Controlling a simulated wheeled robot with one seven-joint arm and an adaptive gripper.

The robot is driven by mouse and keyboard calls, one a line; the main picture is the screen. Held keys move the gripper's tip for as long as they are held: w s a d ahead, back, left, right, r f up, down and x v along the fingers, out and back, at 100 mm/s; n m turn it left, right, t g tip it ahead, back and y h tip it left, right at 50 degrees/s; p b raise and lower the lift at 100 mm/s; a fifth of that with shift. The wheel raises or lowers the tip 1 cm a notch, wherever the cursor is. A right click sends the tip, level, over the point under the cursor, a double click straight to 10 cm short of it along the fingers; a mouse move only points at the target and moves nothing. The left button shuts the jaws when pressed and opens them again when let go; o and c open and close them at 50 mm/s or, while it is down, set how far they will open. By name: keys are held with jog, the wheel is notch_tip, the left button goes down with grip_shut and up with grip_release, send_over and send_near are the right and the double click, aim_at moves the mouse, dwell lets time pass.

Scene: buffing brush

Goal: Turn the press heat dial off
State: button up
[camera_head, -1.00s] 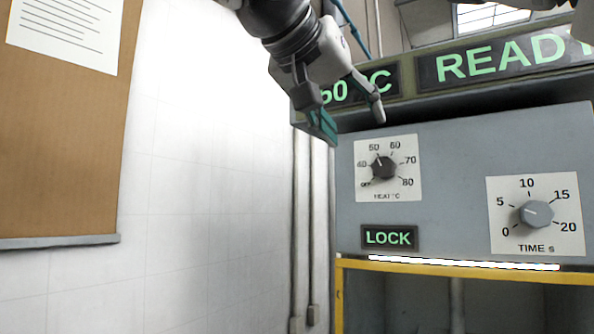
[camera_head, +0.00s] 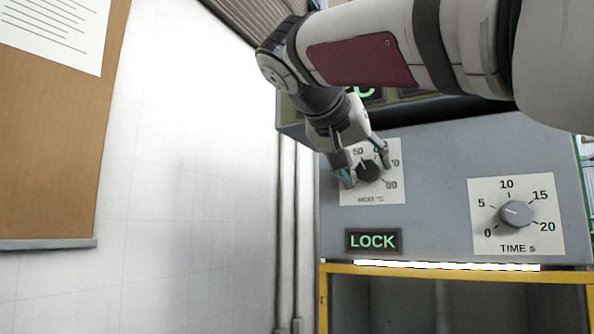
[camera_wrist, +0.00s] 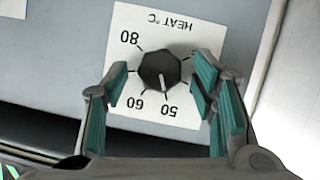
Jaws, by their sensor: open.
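The heat dial (camera_head: 369,171) is a dark faceted knob on a white scale plate (camera_head: 372,198) on the grey press front. In the wrist view the dial (camera_wrist: 160,70) shows upside down, its white mark pointing close to 50. My gripper (camera_head: 366,170) is open, with one finger on each side of the dial. In the wrist view both teal-padded fingers of my gripper (camera_wrist: 161,82) stand apart from the knob, with gaps on both sides. My gripper covers the left part of the scale in the head view.
A grey time dial (camera_head: 516,213) is on the right of the panel. A yellow frame (camera_head: 460,273) runs under the press. My arm hides most of the upper display.

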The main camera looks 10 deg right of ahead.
jog(key=c, duration=1.2)
jog(key=n+h+p, duration=0.1)
jog(key=p, duration=0.1)
jog(key=n+p, duration=0.2)
jog(key=shift+a+g+h, duration=0.15)
jog(key=shift+g+h, duration=0.25)
jog(key=n+h+p, duration=0.1)
jog(key=n+p, duration=0.1)
jog(key=n+h+p, duration=0.1)
jog(key=n+p, duration=0.1)
jog(key=shift+w+a+f, duration=0.15)
jog(key=shift+f, duration=0.05)
jog(key=n+h+p, duration=0.2)
jog(key=n, duration=0.2)
jog(key=shift+f, duration=0.2)
jog(key=n, duration=0.1)
jog(key=n+h+p, duration=0.1)
jog(key=n, duration=0.1)
jog(key=n+t+p, duration=0.1)
jog(key=n, duration=0.1)
jog(key=shift+f+h, duration=0.25)
jog(key=shift+h, duration=0.05)
jog(key=shift+n, duration=0.3)
